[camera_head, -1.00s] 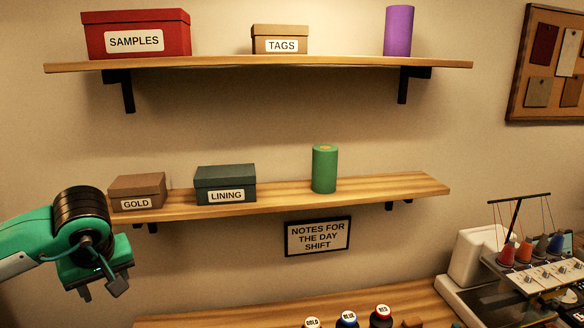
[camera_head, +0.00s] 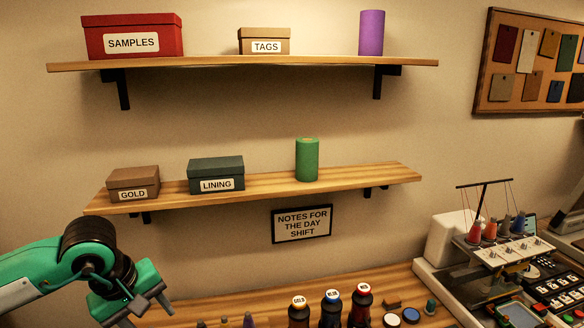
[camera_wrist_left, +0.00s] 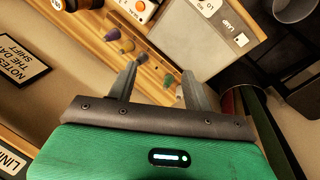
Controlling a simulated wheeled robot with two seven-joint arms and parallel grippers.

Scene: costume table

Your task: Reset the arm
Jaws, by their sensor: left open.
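My left gripper (camera_head: 150,304) is at the lower left in the head view, in front of and below the left end of the lower shelf. In the left wrist view its two fingers (camera_wrist_left: 160,85) are apart with nothing held between them. Small cone-shaped items (camera_wrist_left: 126,46) on the wooden table show beyond the fingertips in that view. My right gripper is in neither view.
The lower shelf (camera_head: 270,185) holds a GOLD box (camera_head: 133,180), a LINING box (camera_head: 215,172) and a green roll (camera_head: 307,160). On the table (camera_head: 262,303) stand bottles labelled GOLD, BLUE and RED (camera_head: 361,305). A sewing machine (camera_head: 450,237) stands at right.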

